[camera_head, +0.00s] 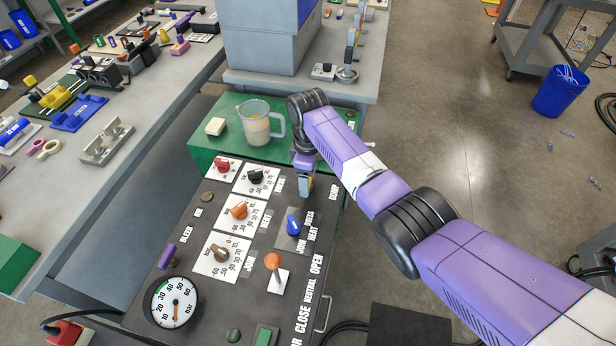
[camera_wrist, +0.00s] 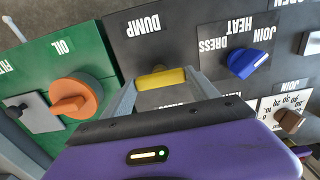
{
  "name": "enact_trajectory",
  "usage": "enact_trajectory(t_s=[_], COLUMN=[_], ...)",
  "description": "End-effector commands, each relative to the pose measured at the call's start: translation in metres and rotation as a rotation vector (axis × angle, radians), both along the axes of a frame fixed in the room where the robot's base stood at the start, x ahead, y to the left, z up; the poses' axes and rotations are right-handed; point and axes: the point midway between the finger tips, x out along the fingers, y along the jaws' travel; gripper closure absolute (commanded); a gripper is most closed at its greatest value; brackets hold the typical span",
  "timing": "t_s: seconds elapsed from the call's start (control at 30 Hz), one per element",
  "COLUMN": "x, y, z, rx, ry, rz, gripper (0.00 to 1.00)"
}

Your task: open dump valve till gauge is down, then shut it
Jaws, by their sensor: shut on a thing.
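The dump valve's yellow handle (camera_wrist: 160,77) lies beside the DUMP label in the wrist view, crosswise between my fingertips. My gripper (camera_wrist: 158,82) is shut on it. In the head view my gripper (camera_head: 305,190) reaches down onto the far right part of the dark panel and hides most of the handle. The round white gauge (camera_head: 172,302) is at the panel's near left corner. Its scale is in bar, and its orange needle points downward, seemingly near the low end; the exact reading is too small to tell.
The dark panel carries a blue selector knob (camera_head: 293,224), an orange-topped lever (camera_head: 274,262), several dial knobs and a purple BLEED handle (camera_head: 168,256). A measuring jug (camera_head: 258,122) stands on the green top beyond. An orange OIL knob (camera_wrist: 75,98) is beside my gripper.

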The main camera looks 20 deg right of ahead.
Motion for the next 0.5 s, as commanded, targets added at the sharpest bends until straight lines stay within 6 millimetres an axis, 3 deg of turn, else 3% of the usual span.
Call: enact_trajectory(t_s=[0.37,0.4,0.5], x=[0.001,0.001,0.0009], y=[0.0007,0.0009,0.0007], z=[0.0009,0.0009,0.0008], rx=[0.001,0.001,0.0], ry=[-0.003,-0.003,-0.003], rz=[0.007,0.007,0.007], gripper=[0.72,0.26,0.1])
